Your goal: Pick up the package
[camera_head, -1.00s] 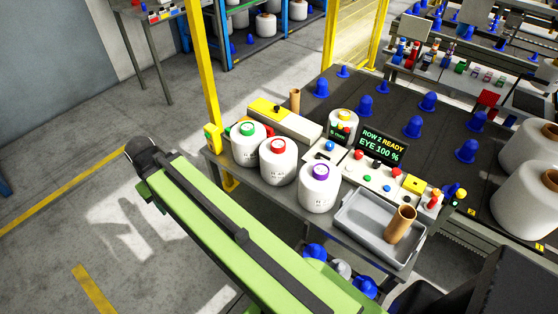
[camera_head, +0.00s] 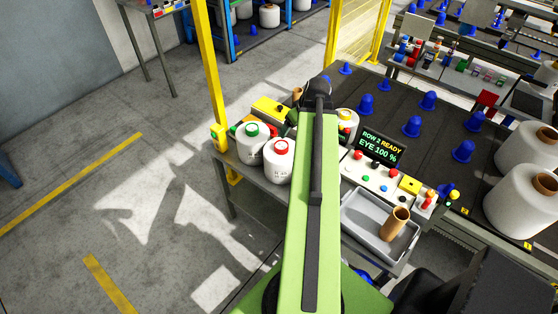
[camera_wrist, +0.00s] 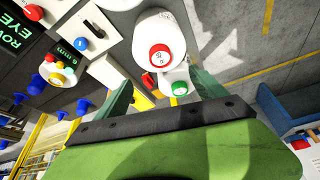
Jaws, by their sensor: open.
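No box-like package shows; white yarn packages stand on the table. One with a red cap (camera_head: 278,160) and one with a green cap (camera_head: 251,144) stand side by side, left of my arm. In the wrist view the red-capped package (camera_wrist: 158,38) is ahead of my gripper (camera_wrist: 161,75), and the green-capped one (camera_wrist: 178,85) shows between the fingers. The teal fingers are spread apart and hold nothing. Contact cannot be judged. The purple-capped package is hidden behind my arm in the head view.
A grey tray (camera_head: 352,213) with a brown tube (camera_head: 394,224) stands at the table's right. A button panel (camera_head: 375,178) and a display (camera_head: 383,147) are behind it. A yellow post (camera_head: 205,75) rises at the table's left corner. Floor to the left is clear.

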